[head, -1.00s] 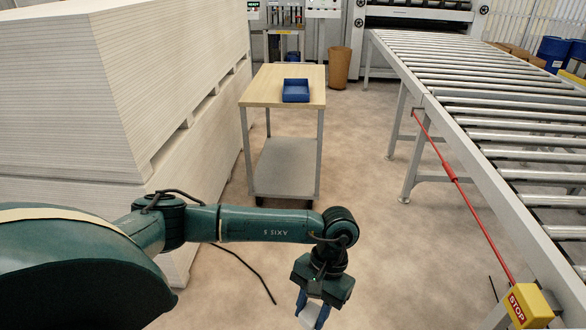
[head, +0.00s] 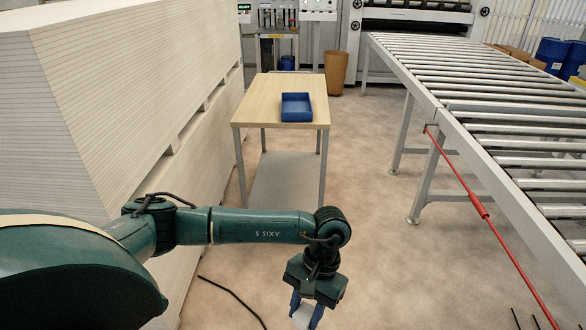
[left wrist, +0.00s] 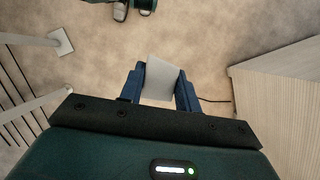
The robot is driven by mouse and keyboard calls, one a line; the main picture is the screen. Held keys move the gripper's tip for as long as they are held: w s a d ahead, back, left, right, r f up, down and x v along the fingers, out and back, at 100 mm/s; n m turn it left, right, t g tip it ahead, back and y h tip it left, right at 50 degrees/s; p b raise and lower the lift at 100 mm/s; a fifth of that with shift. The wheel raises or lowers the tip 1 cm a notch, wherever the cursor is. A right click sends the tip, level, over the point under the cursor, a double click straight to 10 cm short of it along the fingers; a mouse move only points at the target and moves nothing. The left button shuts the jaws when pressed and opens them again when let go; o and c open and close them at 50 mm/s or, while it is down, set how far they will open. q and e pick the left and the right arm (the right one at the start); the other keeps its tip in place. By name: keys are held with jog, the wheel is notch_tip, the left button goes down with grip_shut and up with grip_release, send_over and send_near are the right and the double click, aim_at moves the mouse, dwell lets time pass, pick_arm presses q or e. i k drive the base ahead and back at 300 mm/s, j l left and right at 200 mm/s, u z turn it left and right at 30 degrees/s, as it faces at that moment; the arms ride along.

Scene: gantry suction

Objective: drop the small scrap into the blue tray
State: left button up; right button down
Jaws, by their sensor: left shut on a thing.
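The small scrap (left wrist: 162,80) is a pale grey flat piece. My left gripper (left wrist: 160,90) is shut on it, with one blue finger on each side. In the head view the left gripper (head: 308,312) is at the bottom, and part of the scrap (head: 303,316) shows between its fingers. The blue tray (head: 296,107) stands on a wooden-topped table ahead, well beyond the gripper. The tray looks empty. My right gripper is not in view.
The table (head: 254,100) has grey legs and a lower shelf. Tall stacks of pale boards (head: 130,85) line the left side. A roller conveyor (head: 480,110) with a red cord (head: 478,208) runs along the right. Open floor (head: 375,240) lies between them.

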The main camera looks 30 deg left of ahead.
aim_at(298, 110)
jog(key=i+j, duration=0.25)
jog(key=j, duration=0.2)
jog(key=i+j, duration=0.3)
jog(key=j, duration=0.15)
jog(key=i+j, duration=0.25)
jog(key=j, duration=0.15)
jog(key=i+j, duration=0.3)
jog(key=j, duration=0.15)
